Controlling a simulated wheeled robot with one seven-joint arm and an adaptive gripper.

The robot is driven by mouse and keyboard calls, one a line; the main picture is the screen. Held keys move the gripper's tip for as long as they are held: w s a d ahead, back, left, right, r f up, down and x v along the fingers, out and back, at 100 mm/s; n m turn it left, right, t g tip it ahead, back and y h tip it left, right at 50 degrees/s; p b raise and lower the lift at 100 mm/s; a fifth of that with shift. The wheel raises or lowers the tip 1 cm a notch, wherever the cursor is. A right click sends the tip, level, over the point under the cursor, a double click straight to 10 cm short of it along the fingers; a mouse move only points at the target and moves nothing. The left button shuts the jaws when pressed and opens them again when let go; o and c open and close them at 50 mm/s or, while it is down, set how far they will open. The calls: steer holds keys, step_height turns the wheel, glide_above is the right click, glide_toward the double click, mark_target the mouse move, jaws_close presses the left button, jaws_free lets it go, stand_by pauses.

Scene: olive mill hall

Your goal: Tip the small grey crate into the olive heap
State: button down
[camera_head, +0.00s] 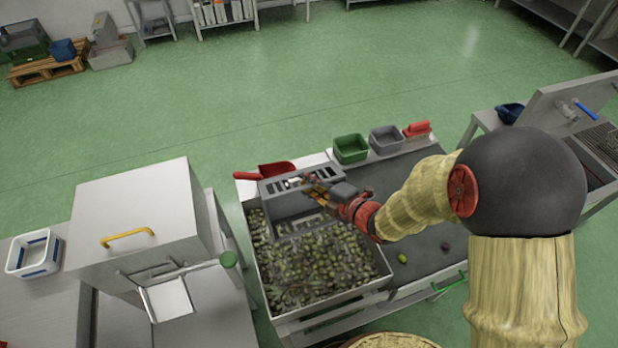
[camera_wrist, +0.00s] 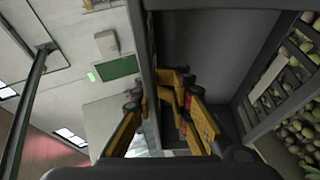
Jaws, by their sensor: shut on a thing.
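The small grey crate (camera_head: 284,204) has slotted walls and is tilted over the back part of the olive heap (camera_head: 318,268), which fills a wide pale bin (camera_head: 262,291). My gripper (camera_head: 314,190) is shut on the crate's rim at its right side. In the wrist view the yellow fingers (camera_wrist: 168,88) pinch the crate's edge, and the smooth grey inside of the crate (camera_wrist: 212,42) shows no olives there. Olives show past its slotted wall at the right. I cannot tell whether the crate's low edge touches the heap.
A red scoop (camera_head: 268,171) lies behind the bin. A green tub (camera_head: 351,149), a grey tub (camera_head: 386,139) and a red item (camera_head: 417,129) stand along the back. A steel machine (camera_head: 140,215) stands left.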

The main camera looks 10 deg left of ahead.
mark_target(304, 170)
steer(key=shift+w+a+r+m+g+h+p, duration=0.15)
steer(key=shift+w+g+p, duration=0.15)
steer(key=shift+p, duration=0.75)
steer(key=shift+w+a+m+g+h+p, duration=0.15)
steer(key=shift+w+p, duration=0.25)
steer(key=shift+p, duration=0.65)
steer(key=shift+w+a+r+g+h+p, duration=0.1)
steer(key=shift+w+a+g+h+p, duration=0.2)
steer(key=shift+p, duration=0.75)
steer(key=p, duration=0.2)
steer(key=w+g+p, duration=0.1)
steer(key=p, duration=0.2)
steer(key=shift+w+a+f+h, duration=0.3)
steer(key=shift+f+h, duration=0.1)
steer(key=w+f+g+p, duration=0.1)
steer(key=p, duration=0.3)
steer(key=a+f+m+g+h+p, duration=0.1)
steer(key=p, duration=0.3)
steer(key=shift+w+g+h, duration=0.3)
steer(key=shift+w+g, duration=0.05)
steer(key=shift+w, duration=0.05)
steer(key=shift+f+m+g+h+p, duration=0.8)
steer(key=shift+f+g+h+p, duration=0.8)
steer(key=shift+f+g+p, duration=2.45)
steer(key=shift+w+r+t+p, duration=0.15)
steer(key=shift+r+t+p, duration=0.45)
steer(key=shift+r+p, duration=0.6)
steer(key=shift+w+r+t+p, duration=0.15)
steer(key=shift+r+t+p, duration=0.4)
steer(key=shift+r+p, duration=0.65)
